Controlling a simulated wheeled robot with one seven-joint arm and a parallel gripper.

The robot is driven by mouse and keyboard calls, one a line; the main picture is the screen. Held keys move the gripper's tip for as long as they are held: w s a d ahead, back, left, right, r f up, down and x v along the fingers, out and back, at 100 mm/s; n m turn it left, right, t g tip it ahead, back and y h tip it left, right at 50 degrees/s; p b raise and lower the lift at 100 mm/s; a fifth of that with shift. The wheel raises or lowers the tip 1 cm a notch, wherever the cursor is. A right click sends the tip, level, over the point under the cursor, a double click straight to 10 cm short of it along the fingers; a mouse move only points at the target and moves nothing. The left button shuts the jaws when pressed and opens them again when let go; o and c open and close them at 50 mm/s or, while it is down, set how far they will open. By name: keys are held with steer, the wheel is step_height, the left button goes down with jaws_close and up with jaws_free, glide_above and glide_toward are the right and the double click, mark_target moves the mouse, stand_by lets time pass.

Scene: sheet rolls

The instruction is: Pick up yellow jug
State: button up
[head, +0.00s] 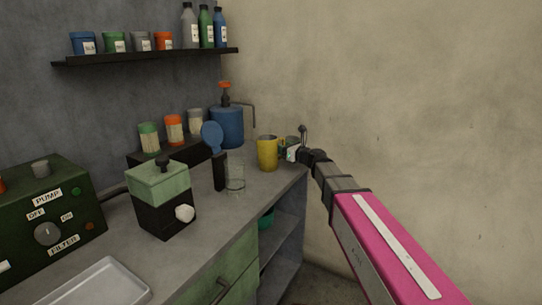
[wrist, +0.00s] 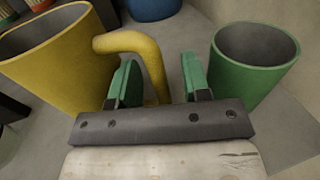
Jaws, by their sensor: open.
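The yellow jug (head: 267,154) stands upright on the counter near its right end. In the wrist view the jug (wrist: 55,62) fills the upper left, and its curved handle (wrist: 150,55) reaches right. My gripper (wrist: 159,72) is open, with green fingers. The lower part of the handle shows between the two fingers, and the left finger hides some of it. Whether a finger touches the handle I cannot tell. In the head view my gripper (head: 291,154) is just right of the jug, partly hidden by my arm.
A green cup (wrist: 252,65) stands close to the right finger. A clear glass (head: 235,178) and a green-and-black grinder (head: 163,200) stand left of the jug. A blue container (head: 227,128) is behind it. The counter (head: 215,235) ends at the right.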

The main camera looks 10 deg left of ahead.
steer(key=shift+c, duration=0.2)
jaws_close()
steer(key=shift+r, duration=0.2)
